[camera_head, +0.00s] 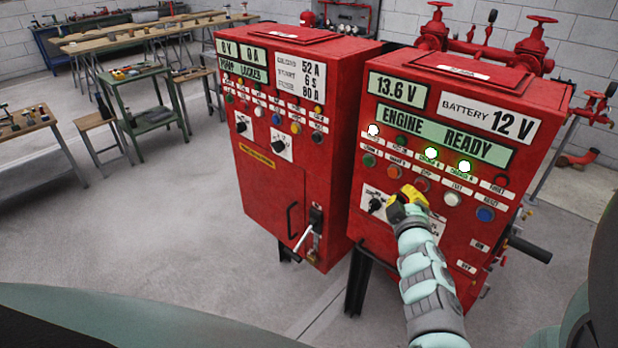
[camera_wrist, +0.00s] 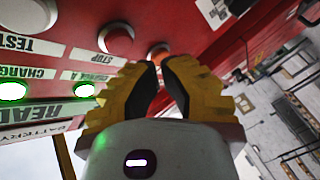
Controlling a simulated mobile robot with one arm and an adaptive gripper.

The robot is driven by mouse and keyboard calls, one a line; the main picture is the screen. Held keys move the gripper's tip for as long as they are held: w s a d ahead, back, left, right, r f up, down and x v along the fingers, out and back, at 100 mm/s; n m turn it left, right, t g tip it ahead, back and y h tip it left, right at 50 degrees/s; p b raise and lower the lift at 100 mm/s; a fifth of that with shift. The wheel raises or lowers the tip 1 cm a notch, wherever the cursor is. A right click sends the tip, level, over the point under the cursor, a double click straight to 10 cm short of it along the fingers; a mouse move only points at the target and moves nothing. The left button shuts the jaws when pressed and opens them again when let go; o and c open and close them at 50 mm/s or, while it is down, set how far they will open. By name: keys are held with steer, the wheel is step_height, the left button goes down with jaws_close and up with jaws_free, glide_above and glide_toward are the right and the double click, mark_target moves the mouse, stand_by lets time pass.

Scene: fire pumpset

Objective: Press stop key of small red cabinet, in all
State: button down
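Two red cabinets stand side by side; the right one (camera_head: 362,232) carries the "ENGINE READY" display (camera_head: 441,137). In the wrist view its red round button (camera_wrist: 116,40) is by a "STOP" label (camera_wrist: 97,58); this red button also shows in the head view (camera_head: 422,184). An orange-red button (camera_wrist: 159,53) lies beside it, and a pale button (camera_wrist: 34,12) is by a "TEST" label. My gripper (camera_head: 407,197), with yellow fingers, is at the right cabinet's panel, just below the red and orange-red buttons. In the wrist view its fingertips (camera_wrist: 159,68) are nearly together and empty, beside the orange-red button. Contact cannot be told.
The left red cabinet (camera_head: 262,165) has a lever (camera_head: 306,238) low on its front. A black handle (camera_head: 530,248) sticks out at the right cabinet's right side. Red valves (camera_head: 541,20) stand behind. The floor (camera_head: 170,240) at left is clear, with workbenches farther back.

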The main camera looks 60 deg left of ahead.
steer(key=s, duration=0.4)
steer(key=shift+d, duration=0.4)
steer(key=shift+w+r, duration=0.1)
stand_by(0.3)
